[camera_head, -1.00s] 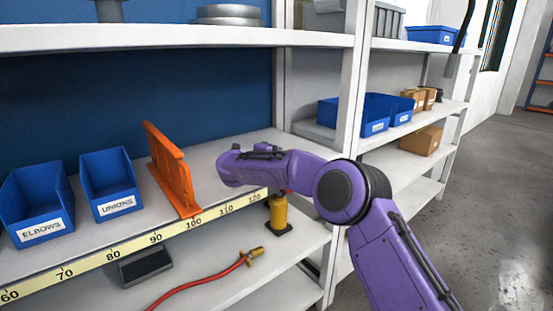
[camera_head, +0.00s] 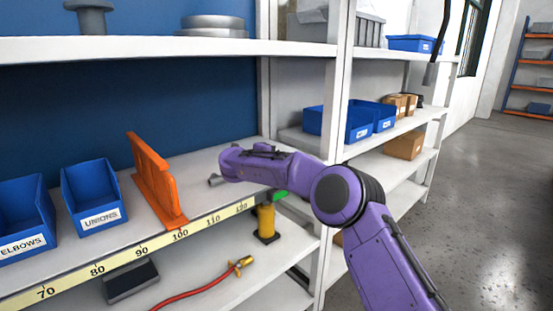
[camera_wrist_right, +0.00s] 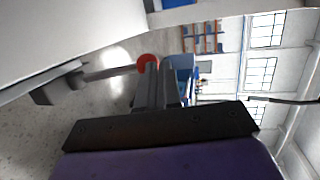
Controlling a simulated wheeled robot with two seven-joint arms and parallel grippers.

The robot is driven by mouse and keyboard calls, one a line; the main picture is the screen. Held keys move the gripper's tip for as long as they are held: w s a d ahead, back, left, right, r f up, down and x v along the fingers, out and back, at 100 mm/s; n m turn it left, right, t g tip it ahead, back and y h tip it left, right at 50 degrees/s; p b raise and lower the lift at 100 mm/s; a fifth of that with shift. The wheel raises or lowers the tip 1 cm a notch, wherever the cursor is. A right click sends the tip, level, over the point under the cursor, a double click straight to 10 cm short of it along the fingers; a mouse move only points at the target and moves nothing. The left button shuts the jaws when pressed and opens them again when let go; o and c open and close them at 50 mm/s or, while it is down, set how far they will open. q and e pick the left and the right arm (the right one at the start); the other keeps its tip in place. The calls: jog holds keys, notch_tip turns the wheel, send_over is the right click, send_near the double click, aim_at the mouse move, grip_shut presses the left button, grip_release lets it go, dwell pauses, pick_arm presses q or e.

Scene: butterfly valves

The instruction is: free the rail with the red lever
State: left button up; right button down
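In the right wrist view a red ball knob (camera_wrist_right: 147,62) sits on the end of a grey lever rod that runs left to a dark grey block (camera_wrist_right: 58,88). My right gripper (camera_wrist_right: 157,70) has its fingers at the knob; the knob overlaps one fingertip, and I cannot tell whether they grip it. In the head view my purple right arm ends in the right gripper (camera_head: 217,172) over the shelf's front edge; the red knob is hidden there. A yellow numbered strip (camera_head: 140,249) runs along that edge, with a green piece (camera_head: 280,194) near its right end. My left gripper is not in view.
An orange upright divider (camera_head: 157,182) stands on the shelf left of my arm. Blue bins, one labelled unions (camera_head: 94,196), stand further left. Below are a yellow cylinder (camera_head: 265,220), a red hose (camera_head: 200,289) and a dark box (camera_head: 131,282). An upper shelf (camera_head: 160,47) runs above.

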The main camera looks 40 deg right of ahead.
jog(key=shift+d+r, duration=0.1)
jog(key=shift+r, duration=0.1)
jog(key=s+a+r+p, duration=0.2)
jog(key=a+r+p, duration=0.1)
jog(key=a, duration=0.5)
jog(key=shift+s+a+r, duration=0.2)
jog(key=shift+s+r, duration=0.1)
jog(key=shift+r, duration=0.6)
